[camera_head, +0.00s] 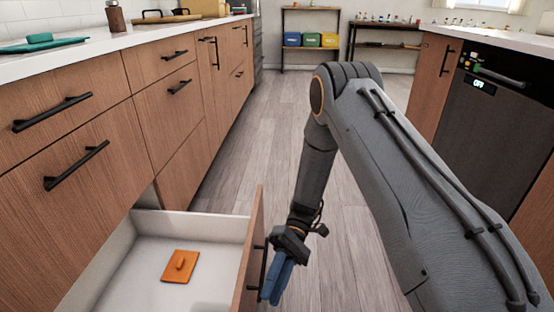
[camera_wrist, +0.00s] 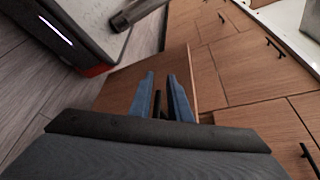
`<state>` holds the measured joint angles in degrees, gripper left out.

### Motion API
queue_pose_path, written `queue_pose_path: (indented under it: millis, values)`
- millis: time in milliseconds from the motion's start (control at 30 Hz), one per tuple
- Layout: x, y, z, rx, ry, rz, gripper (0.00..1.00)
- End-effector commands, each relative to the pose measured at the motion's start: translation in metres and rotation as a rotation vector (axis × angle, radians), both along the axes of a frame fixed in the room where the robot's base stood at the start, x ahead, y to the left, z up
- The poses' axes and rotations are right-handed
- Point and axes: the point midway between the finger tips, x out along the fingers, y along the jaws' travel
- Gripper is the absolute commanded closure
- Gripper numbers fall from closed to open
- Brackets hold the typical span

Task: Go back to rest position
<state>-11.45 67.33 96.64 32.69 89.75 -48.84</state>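My gripper (camera_head: 275,284) is low in the head view, just right of the front of the open bottom drawer (camera_head: 253,240). In the wrist view, the two blue fingers of my gripper (camera_wrist: 162,92) stand apart with a gap between them. The drawer's black handle (camera_wrist: 157,104) shows in that gap; I cannot tell whether the fingers touch it. The handle also shows in the head view (camera_head: 264,268), close to the fingers. An orange block-like item with a small knob (camera_head: 180,266) lies inside the drawer.
Wooden cabinets (camera_head: 60,130) with black handles line the left side. A dark dishwasher (camera_head: 490,120) stands at the right. The wood floor (camera_head: 260,130) between them is clear back to a shelf with coloured bins (camera_head: 310,40). A teal board (camera_head: 45,45) lies on the left counter.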

Motion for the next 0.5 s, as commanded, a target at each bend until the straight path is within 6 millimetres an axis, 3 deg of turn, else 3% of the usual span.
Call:
queue_pose_path:
  millis: [267,500]
  values:
    - [-0.001,0.004,0.014,-0.045,-0.044,0.021,0.83]
    - [-0.004,0.01,0.038,-0.119,-0.126,0.057,0.83]
